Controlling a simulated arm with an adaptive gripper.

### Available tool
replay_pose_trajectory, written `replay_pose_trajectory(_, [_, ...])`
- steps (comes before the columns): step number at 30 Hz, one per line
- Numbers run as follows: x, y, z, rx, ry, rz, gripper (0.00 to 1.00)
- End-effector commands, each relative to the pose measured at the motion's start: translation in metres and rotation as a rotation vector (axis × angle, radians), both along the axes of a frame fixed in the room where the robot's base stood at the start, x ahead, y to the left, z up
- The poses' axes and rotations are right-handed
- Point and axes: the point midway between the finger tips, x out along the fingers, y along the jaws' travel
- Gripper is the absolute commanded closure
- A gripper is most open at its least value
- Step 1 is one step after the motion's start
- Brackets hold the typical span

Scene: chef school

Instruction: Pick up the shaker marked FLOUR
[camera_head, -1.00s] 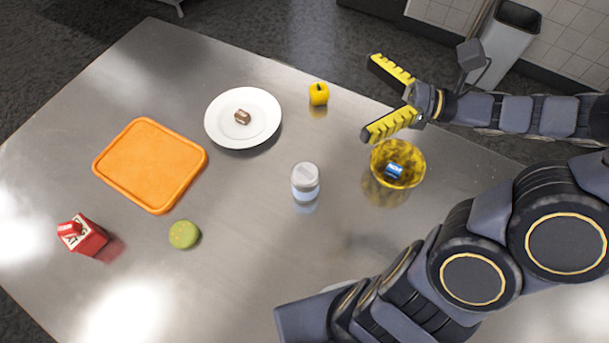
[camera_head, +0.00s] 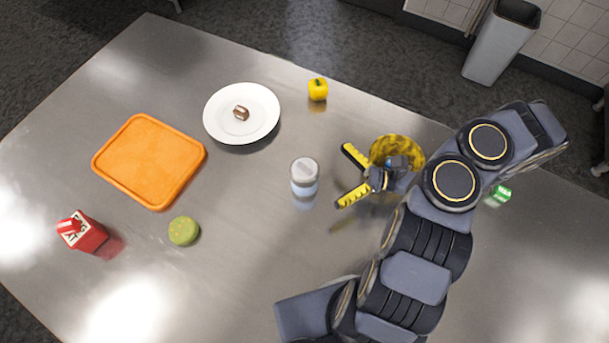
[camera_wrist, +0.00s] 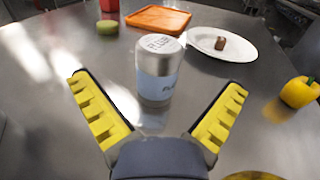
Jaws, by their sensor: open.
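The shaker (camera_head: 305,177) stands upright on the metal table, with a grey lid and a pale blue band. In the wrist view the shaker (camera_wrist: 158,72) is straight ahead, with lettering on its lid that reads like FLOUR. My gripper (camera_head: 348,174) has yellow ridged fingers, spread open and empty. It is just right of the shaker in the head view, pointing at it. In the wrist view my gripper (camera_wrist: 160,110) has a finger on either side of the shaker's line, and the shaker is beyond the fingertips.
A yellow bowl (camera_head: 396,148) is beside my gripper, partly hidden by my wrist. A yellow pepper (camera_head: 318,90), a white plate (camera_head: 262,126) with a brown piece, an orange tray (camera_head: 150,160), a green round item (camera_head: 184,231) and a red carton (camera_head: 82,233) stand apart. Table around the shaker is clear.

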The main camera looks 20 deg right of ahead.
Motion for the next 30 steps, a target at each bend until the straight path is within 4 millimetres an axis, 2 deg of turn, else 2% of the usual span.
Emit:
replay_pose_trajectory(13, [0.025, 0.055, 0.001, 0.001, 0.0, 0.004, 0.0])
replay_pose_trajectory(17, [0.029, 0.063, 0.001, -0.002, 0.001, 0.002, 0.0])
replay_pose_trajectory(23, [0.03, 0.063, 0.001, -0.002, 0.001, 0.0, 0.0])
replay_pose_trajectory(24, [0.03, 0.063, 0.001, -0.002, 0.001, 0.0, 0.09])
replay_pose_trajectory(26, [0.03, 0.063, 0.001, -0.001, 0.0, 0.0, 0.34])
replay_pose_trajectory(27, [0.03, 0.063, 0.001, -0.001, 0.0, 0.0, 0.51])
replay_pose_trajectory(28, [0.03, 0.063, 0.001, -0.001, 0.0, 0.0, 0.64])
replay_pose_trajectory(30, [0.03, 0.063, 0.001, -0.001, 0.0, 0.0, 0.67])
